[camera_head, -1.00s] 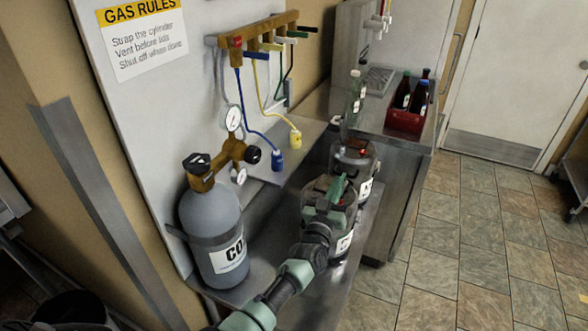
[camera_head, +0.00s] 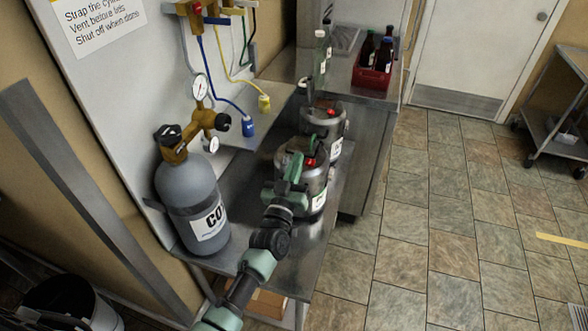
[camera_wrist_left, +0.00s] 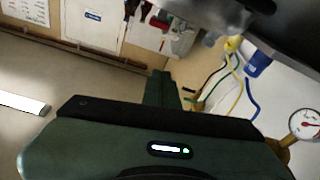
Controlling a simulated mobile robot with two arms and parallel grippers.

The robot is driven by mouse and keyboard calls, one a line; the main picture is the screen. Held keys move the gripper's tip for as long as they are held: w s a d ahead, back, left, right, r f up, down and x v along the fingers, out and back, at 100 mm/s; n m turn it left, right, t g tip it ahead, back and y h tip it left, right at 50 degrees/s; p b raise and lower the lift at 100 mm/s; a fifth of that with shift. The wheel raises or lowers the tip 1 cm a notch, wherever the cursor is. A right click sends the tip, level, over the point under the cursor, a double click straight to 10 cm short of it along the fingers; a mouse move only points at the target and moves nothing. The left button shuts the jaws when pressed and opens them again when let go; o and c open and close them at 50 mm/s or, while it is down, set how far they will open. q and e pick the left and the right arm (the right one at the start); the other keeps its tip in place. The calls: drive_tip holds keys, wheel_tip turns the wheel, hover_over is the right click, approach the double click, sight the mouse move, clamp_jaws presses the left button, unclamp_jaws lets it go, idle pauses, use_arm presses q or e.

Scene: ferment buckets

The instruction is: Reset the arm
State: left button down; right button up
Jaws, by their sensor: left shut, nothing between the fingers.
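My left arm comes up from the bottom of the head view. Its green gripper (camera_head: 297,163) is shut and empty, in front of the left side of the near steel keg (camera_head: 316,186). I cannot tell whether it touches the keg. A second steel keg (camera_head: 334,124) with a red part on top stands behind. In the left wrist view my gripper (camera_wrist_left: 165,88) shows as a narrow closed shape beyond the dark green palm. My right gripper is out of view.
A grey CO2 cylinder (camera_head: 187,195) with a gauge (camera_head: 200,88) stands left of my arm. Blue (camera_head: 249,127) and yellow (camera_head: 264,103) hose connectors hang above the steel bench. A red bottle crate (camera_head: 371,77) is on the back counter. The tiled floor at right is mostly clear.

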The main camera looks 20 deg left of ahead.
use_arm(q)
drive_tip(key=s+d+f+m+g+h, duration=0.2)
drive_tip(key=s+f+g, duration=0.25)
drive_tip(key=s, duration=0.35)
drive_tip(key=s+d+f+m+g+h, duration=0.15)
drive_tip(key=s+f+g, duration=0.3)
drive_tip(key=s, duration=0.45)
drive_tip(key=s+a+f+g+y, duration=0.15)
drive_tip(key=s+a+g, duration=0.25)
drive_tip(key=s, duration=0.7)
drive_tip(key=s+a+f+g+y, duration=0.1)
drive_tip(key=s+a+g+y, duration=0.2)
drive_tip(key=s, duration=0.8)
wheel_tip(320, 180, down, 25)
drive_tip(key=s+g+h, duration=0.1)
drive_tip(key=s+g, duration=0.1)
drive_tip(key=s+a+f+m+g, duration=0.1)
drive_tip(key=s+a+f, duration=0.2)
drive_tip(key=s+f, duration=1.3)
drive_tip(key=shift+s+f, duration=0.4)
